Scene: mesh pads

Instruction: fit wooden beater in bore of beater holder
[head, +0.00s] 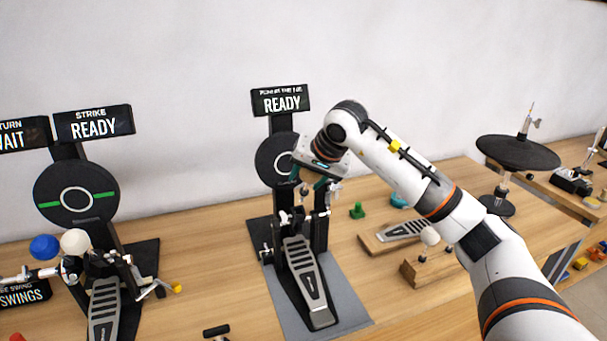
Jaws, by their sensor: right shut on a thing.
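My right gripper (318,182) reaches in from the right, over the top of the middle pedal (300,262). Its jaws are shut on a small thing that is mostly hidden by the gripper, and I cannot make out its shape. The beater holder is on the pedal's axle (292,218), just below the fingers. Its bore is too small to see, and I cannot tell whether the held thing touches it. A round black pad with a white ring (273,160) stands behind, partly covered by the gripper. My left gripper is not in view.
A left pedal (104,308) carries a blue ball (43,247) and a white ball (75,242). Right of the middle pedal are a green piece (357,210), a wooden block (425,268) with a white-headed beater (430,237), and a black disc on a stand (517,152). Signs stand behind.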

